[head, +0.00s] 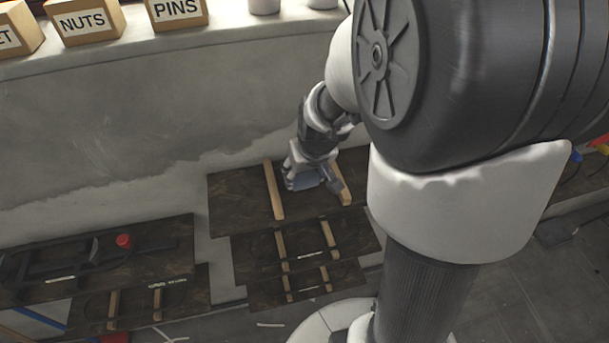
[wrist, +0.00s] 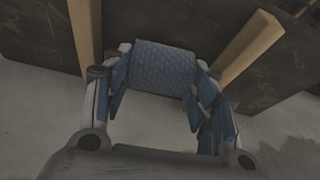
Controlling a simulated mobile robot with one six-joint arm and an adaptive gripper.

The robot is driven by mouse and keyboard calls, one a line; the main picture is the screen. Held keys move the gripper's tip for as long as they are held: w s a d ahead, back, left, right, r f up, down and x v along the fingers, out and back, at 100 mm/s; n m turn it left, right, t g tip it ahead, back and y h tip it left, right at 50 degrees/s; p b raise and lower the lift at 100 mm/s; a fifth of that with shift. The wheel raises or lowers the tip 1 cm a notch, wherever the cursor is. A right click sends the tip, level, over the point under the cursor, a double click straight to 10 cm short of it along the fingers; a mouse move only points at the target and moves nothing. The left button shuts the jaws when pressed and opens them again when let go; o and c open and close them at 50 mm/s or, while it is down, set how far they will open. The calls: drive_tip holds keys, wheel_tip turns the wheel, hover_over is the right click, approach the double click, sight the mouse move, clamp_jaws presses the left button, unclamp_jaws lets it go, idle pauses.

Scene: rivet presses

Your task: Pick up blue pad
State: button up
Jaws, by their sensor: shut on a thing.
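The blue pad (wrist: 163,68) is a textured blue block, seen in the wrist view between the fingers of my gripper (wrist: 158,88). My gripper is shut on it, one finger at each side. In the head view my gripper (head: 310,180) is over the top dark wooden shelf, between two light wooden strips. A small blue-grey part of the pad (head: 308,179) shows there among the fingers. I cannot tell whether the pad touches the shelf.
The top dark shelf (head: 235,192) carries a left wooden strip (head: 273,190) and a right wooden strip (head: 345,196). Lower shelves (head: 250,249) stand in front. A dark press with a red knob (head: 124,241) is at left. Boxes labelled NUTS (head: 84,20) and PINS (head: 177,10) sit on the ledge behind.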

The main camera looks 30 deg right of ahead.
sight(305, 175)
wheel_tip(305, 175, up, 18)
drive_tip(key=p, duration=0.3)
drive_tip(key=shift+r+p, duration=0.25)
drive_tip(key=shift+p, duration=0.15)
drive_tip(key=o, duration=0.4)
drive_tip(key=shift+c, duration=0.2)
drive_tip(key=c, duration=0.3)
drive_tip(key=shift+c, duration=0.2)
